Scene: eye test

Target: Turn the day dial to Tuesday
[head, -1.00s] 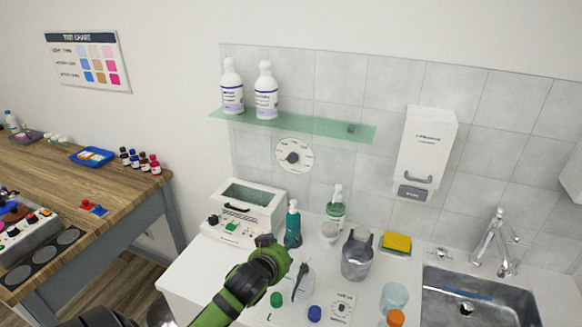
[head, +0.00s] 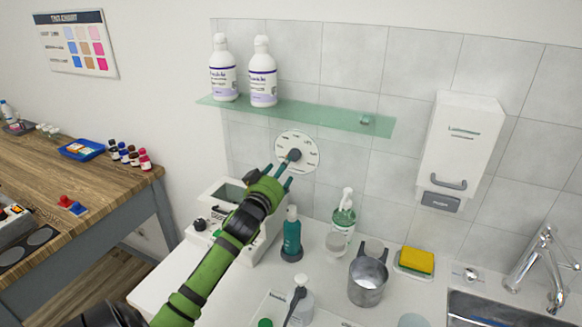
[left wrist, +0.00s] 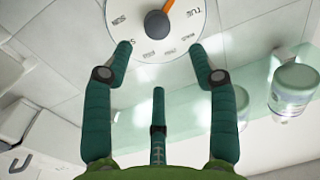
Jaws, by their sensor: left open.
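The day dial (head: 310,157) is a round white plate on the tiled wall below the glass shelf, with a dark grey knob (head: 294,154) at its centre. In the left wrist view the dial (left wrist: 181,41) is cut off by the top edge. There its knob (left wrist: 157,22) carries an orange pointer (left wrist: 168,7) aimed up and right, short of the "TUE" mark at right; most other labels are too small to read. My left gripper (head: 279,175) is open and empty just in front of the dial's lower left, its fingertips (left wrist: 160,49) spread below the knob.
The green glass shelf (head: 325,117) with two white bottles (head: 222,72) (head: 262,75) juts out above the dial. A white box device (head: 225,195), teal bottle (head: 291,236), pump bottle (head: 343,218) and metal jug (head: 368,278) stand on the counter below. A dispenser (head: 461,145) hangs at right.

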